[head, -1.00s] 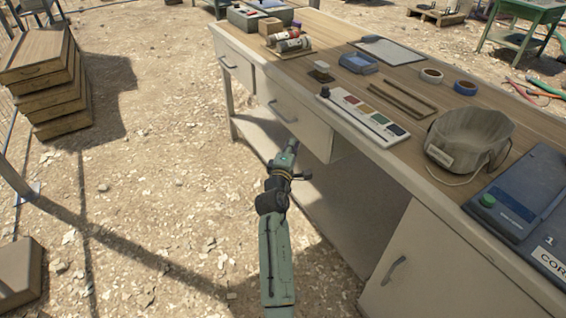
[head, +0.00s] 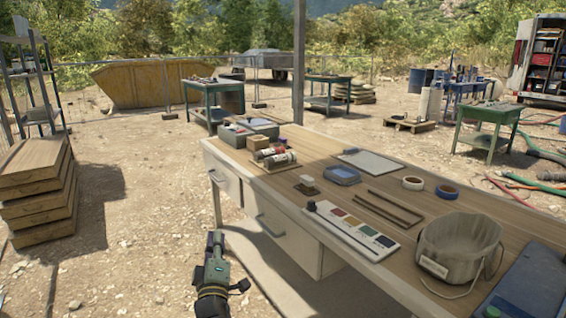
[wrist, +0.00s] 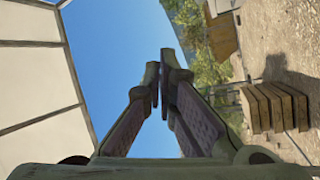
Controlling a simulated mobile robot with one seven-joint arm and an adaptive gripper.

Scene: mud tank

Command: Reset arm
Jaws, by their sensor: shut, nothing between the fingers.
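My gripper (wrist: 155,82) shows in the wrist view with its two fingers brought together at the tips. Nothing is between them. The fingers stand against blue sky, clear of any surface. In the head view, part of my arm shows at the bottom, left of the workbench (head: 300,196) and over the gravel; I cannot make out the fingertips there.
Stacked wooden boxes (head: 38,190) stand at left. Open gravel lies between. A pale canopy (wrist: 40,75) fills the wrist view's left.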

